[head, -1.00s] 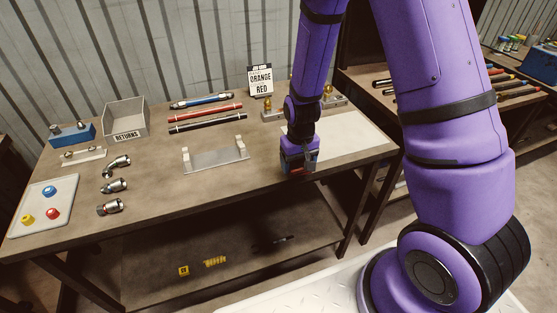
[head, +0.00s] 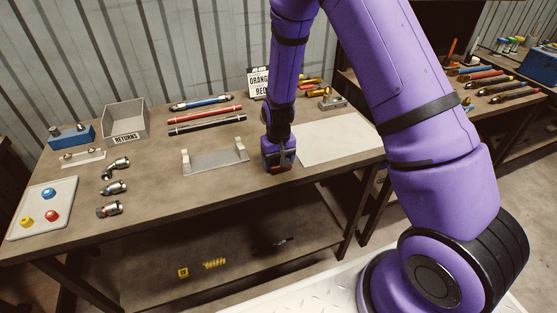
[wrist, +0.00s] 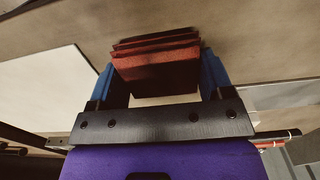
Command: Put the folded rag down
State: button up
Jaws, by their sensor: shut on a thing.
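The folded rag (wrist: 157,70) is a reddish-brown, layered block. In the wrist view it sits between the two blue fingers of my gripper (wrist: 160,82), which is shut on it. In the head view my gripper (head: 278,165) points down, low over the workbench (head: 225,190), between the metal cradle and the white sheet. The rag is mostly hidden by the gripper there. I cannot tell whether the rag touches the bench top.
The metal cradle (head: 215,162) stands left of my gripper and the white sheet (head: 340,138) lies to its right. Hoses (head: 207,118), a returns bin (head: 126,122), metal fittings (head: 115,187) and a tray of caps (head: 42,208) lie farther left. The bench front edge is close.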

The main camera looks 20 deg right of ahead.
jog(key=shift+f, duration=0.15)
jog(key=o, duration=0.8)
jog(key=s+d+r+t, duration=0.1)
jog(key=s+r, duration=0.1)
jog(key=r, duration=1)
jog(key=s+d+r, duration=0.1)
jog(key=s+r, duration=0.1)
jog(key=r, duration=1)
jog(key=s+d+r+t, duration=0.1)
jog(key=s+r, duration=0.4)
jog(key=s, duration=0.3)
jog(key=s+d+r+t, duration=0.1)
jog(key=s+d+r, duration=0.1)
jog(key=s+r, duration=0.4)
jog(key=s+d+r+t, duration=0.2)
jog(key=s+r, duration=0.4)
jog(key=s, duration=0.5)
jog(key=shift+s, duration=0.15)
